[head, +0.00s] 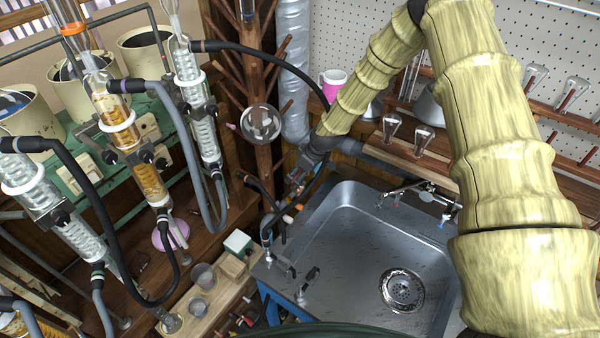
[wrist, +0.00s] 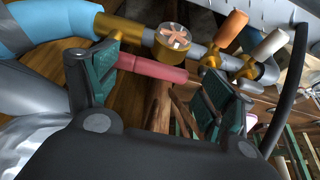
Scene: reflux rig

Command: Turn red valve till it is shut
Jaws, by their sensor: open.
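The red valve's handle (wrist: 155,69) shows in the wrist view as a pinkish-red bar. It lies roughly along the metal pipe, just below a round brass fitting (wrist: 173,41) with a copper-coloured cross. My gripper (wrist: 160,82) is open, with one green-padded finger near each end of the red handle. The left finger overlaps the handle's left end in the picture; I cannot tell whether it touches. In the head view my gripper (head: 298,183) is low by the sink's back left corner, and I cannot make out the red handle there.
An orange handle (wrist: 233,31) and a white handle (wrist: 268,47) stand crosswise on the same pipe, right of the red one. A dark hose curves past at the right. The sink (head: 350,235) lies right of the gripper; glassware with hoses (head: 140,150) stands left.

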